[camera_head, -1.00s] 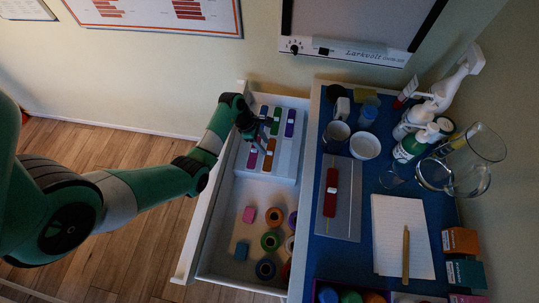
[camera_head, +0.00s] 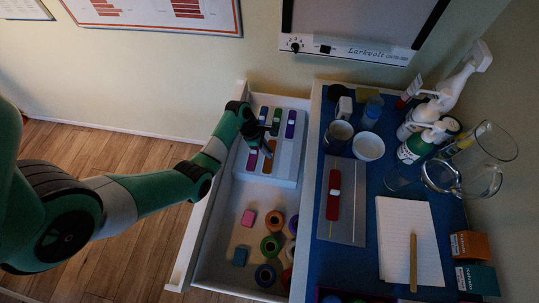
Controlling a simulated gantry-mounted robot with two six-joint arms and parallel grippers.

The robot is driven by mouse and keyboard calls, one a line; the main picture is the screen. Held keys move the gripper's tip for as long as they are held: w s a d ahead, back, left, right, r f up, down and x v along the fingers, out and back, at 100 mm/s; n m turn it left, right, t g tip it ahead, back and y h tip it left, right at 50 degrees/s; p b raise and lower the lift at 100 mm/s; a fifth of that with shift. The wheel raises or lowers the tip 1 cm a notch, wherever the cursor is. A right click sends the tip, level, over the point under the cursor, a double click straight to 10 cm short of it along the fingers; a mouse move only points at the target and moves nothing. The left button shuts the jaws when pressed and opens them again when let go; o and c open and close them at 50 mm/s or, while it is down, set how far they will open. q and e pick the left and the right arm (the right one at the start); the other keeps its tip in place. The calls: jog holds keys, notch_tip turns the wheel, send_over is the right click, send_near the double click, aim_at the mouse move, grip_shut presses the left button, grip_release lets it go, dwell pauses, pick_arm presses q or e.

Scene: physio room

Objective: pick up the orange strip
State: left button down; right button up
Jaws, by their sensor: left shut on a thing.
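The orange strip (camera_head: 269,160) lies in a slot of the pale, stepped holder (camera_head: 283,178) in the open drawer, beside a red strip (camera_head: 252,160). My left gripper (camera_head: 266,149) reaches down over the holder and is shut on the upper end of the orange strip. The gripper hides that end. I cannot tell whether the strip has lifted from its slot. My right gripper does not show.
Blue, green (camera_head: 276,121) and purple (camera_head: 291,124) strips stand in the holder's back row, close to my gripper. Tape rolls (camera_head: 271,247) lie at the drawer's front. The blue worktop (camera_head: 376,177) at right holds bottles, a bowl (camera_head: 368,146) and a notepad (camera_head: 408,240).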

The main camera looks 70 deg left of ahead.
pick_arm(q)
jog(key=shift+r+p, duration=0.55)
jog(key=shift+r, duration=0.15)
notch_tip(320, 180, up, 3)
jog(key=p, duration=0.2)
jog(key=shift+s+d+r+p, duration=0.1)
jog(key=shift+s+p, duration=0.05)
jog(key=shift+p, duration=0.25)
jog(key=s+d+r+p, duration=0.7)
jog(key=s+r+p, duration=0.1)
jog(key=s, duration=0.3)
jog(key=shift+s+d+r, duration=0.2)
jog(key=shift+d+r, duration=0.05)
jog(key=shift+r, duration=0.1)
jog(key=shift+r+p, duration=0.9)
jog(key=shift+p, duration=0.6)
